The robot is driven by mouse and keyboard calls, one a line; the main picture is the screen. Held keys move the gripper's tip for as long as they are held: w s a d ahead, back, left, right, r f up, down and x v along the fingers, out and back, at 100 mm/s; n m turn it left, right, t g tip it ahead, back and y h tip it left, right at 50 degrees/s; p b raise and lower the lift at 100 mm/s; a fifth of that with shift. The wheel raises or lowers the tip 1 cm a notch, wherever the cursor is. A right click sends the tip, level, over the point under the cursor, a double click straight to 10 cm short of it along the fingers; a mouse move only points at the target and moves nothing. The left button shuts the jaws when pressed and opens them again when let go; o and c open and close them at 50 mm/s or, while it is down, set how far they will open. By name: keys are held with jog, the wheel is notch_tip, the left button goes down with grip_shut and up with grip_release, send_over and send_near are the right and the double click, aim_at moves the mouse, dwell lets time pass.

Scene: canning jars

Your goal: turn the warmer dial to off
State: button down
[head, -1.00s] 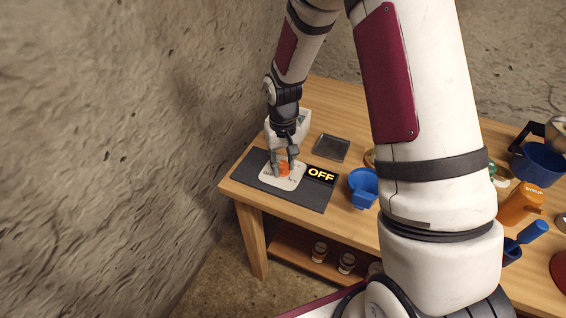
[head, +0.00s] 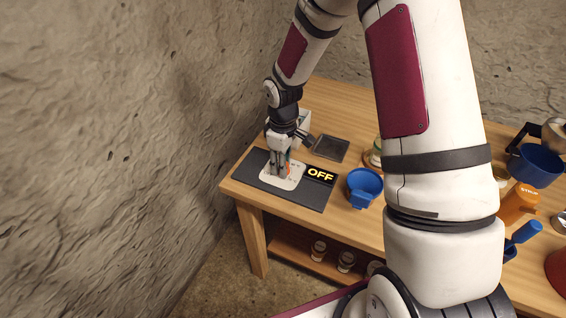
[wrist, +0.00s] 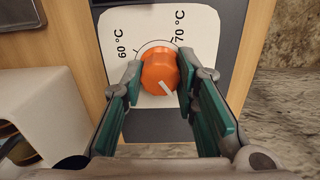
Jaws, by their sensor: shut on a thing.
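The warmer dial (wrist: 160,70) is an orange knob on a white plate (wrist: 200,25) printed with 60 °C and 70 °C. Its white pointer line points to the lower right in the wrist view, away from both of these labels. My gripper (head: 281,168) is shut on the dial, with one green-padded finger on each side of it; the wrist view shows the fingers too. In the head view the gripper hides most of the dial. A black sign reading OFF (head: 320,175) in yellow stands beside the white plate.
The plate is on a dark panel (head: 300,197) near the left end of the wooden table. A dark square tray (head: 331,148) lies behind, and a blue funnel-like cup (head: 364,187) stands to the right. A rough wall rises at the left. Jars stand on the shelf below.

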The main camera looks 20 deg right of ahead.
jog(key=shift+n, duration=0.3)
jog(key=c, duration=1.2)
grip_release()
jog(key=shift+c, duration=0.2)
jog(key=shift+r, duration=0.1)
notch_tip(320, 180, up, 12)
jog(key=s+r+m+t+h, duration=0.1)
jog(key=s+r+m+t, duration=0.35)
jog(key=s+r, duration=1.3)
jog(key=s+m+y, duration=0.1)
jog(key=s+m, duration=0.3)
jog(key=s, duration=0.5)
jog(key=shift+s+r+m, duration=0.3)
jog(key=shift+s+m, duration=0.05)
jog(key=shift+s, duration=0.05)
